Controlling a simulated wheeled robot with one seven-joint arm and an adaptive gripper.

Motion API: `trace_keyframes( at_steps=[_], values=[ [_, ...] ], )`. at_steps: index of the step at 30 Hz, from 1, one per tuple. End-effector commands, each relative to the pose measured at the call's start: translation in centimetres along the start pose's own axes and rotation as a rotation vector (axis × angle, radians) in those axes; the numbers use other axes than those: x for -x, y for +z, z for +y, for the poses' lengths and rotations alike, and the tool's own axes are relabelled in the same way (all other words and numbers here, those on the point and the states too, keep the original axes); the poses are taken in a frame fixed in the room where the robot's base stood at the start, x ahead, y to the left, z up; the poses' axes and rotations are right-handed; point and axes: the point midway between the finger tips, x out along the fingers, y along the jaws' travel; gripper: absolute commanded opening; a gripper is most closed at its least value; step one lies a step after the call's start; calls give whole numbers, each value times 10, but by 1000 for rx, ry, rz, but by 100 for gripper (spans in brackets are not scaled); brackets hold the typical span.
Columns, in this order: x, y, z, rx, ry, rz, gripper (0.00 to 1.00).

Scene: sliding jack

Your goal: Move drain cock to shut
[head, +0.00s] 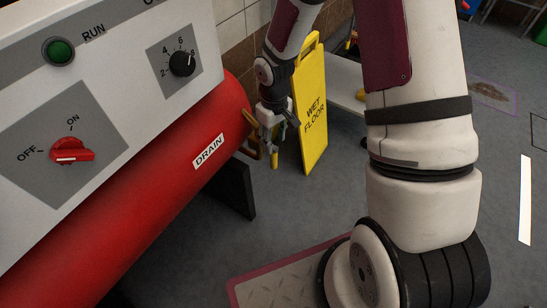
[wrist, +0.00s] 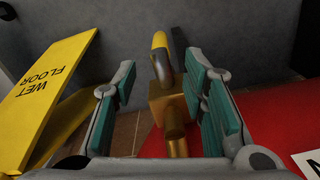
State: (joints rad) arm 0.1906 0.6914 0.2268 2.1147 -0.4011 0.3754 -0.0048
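The drain cock is a brass valve (wrist: 168,103) with a yellow-ended lever (wrist: 160,45) in the wrist view. The lever points away from the camera, with dark grey metal beside it. In the head view the yellow lever tip (head: 274,161) hangs below my gripper (head: 269,136), at the far end of the red tank (head: 180,165). In the wrist view my gripper (wrist: 160,72) is open. The cock lies between its teal-padded fingers, close to the right finger, with a clear gap to the left one. Contact with the right finger cannot be told.
A yellow wet floor sign (head: 312,110) stands just right of my gripper and at left in the wrist view (wrist: 45,95). A white control panel (head: 100,80) with a red knob is above the tank. A "DRAIN" label (head: 208,152) marks the tank.

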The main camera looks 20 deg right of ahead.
Motion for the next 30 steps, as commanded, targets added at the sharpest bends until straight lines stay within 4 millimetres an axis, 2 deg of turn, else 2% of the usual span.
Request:
trace_keyframes(
  at_steps=[1,6,13,19,28,30],
  values=[
    [-14,0,-1,2,-1,-3,39],
    [-47,1,-1,2,-1,-3,39],
    [-81,0,0,1,0,-2,39],
    [-93,0,0,0,0,0,39],
    [-94,0,0,0,0,0,39],
    [-94,0,0,0,0,0,23]
  ],
)
